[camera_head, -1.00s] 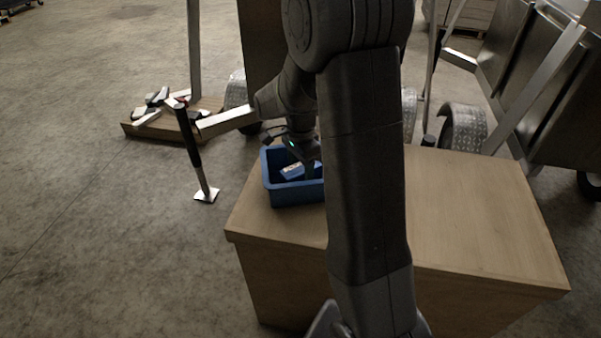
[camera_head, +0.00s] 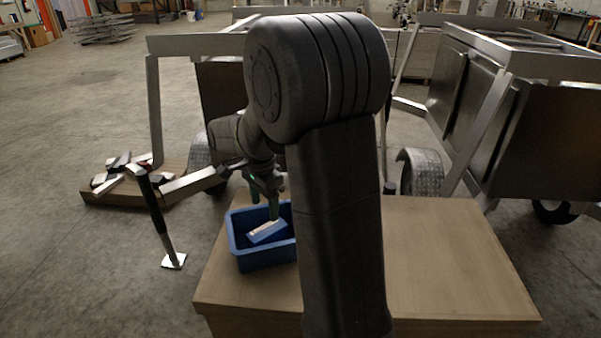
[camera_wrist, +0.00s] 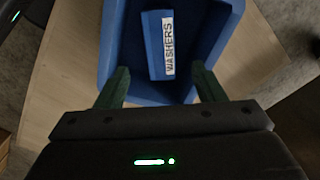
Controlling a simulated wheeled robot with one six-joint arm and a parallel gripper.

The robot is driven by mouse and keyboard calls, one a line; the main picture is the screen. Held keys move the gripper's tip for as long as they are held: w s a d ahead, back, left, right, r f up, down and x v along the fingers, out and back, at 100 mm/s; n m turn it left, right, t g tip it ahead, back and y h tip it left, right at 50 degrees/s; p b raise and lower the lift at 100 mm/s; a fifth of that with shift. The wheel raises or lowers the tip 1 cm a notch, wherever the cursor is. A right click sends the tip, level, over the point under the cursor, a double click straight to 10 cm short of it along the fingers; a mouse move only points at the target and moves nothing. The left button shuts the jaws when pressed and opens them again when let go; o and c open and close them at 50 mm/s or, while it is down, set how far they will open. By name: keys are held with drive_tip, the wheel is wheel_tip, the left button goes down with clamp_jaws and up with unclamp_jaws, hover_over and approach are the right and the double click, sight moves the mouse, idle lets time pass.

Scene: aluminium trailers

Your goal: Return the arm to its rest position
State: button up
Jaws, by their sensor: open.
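My gripper (camera_head: 265,204) is open, with its two green fingers apart over the near side of a blue bin on the wooden box top. In the wrist view the fingers of my gripper (camera_wrist: 160,88) show on either side, with nothing between them. The blue bin (camera_head: 236,250) holds a smaller blue box (camera_head: 268,232) with a white label. In the wrist view the label on the blue box (camera_wrist: 156,50) reads "WASHERS", and it lies inside the blue bin (camera_wrist: 216,50). My arm hides the bin's right end in the head view.
The wooden box top (camera_head: 450,260) is clear on the right. A black-handled post with a metal foot (camera_head: 172,262) stands left of it. A low wooden board (camera_head: 130,192) with chocks lies behind. Aluminium trailers (camera_head: 480,110) stand behind the box, with a wheel (camera_head: 420,172) close by.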

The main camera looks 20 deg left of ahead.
sight(267, 230)
drive_tip(key=shift+f+b, duration=0.5)
drive_tip(key=shift+f, duration=3.6)
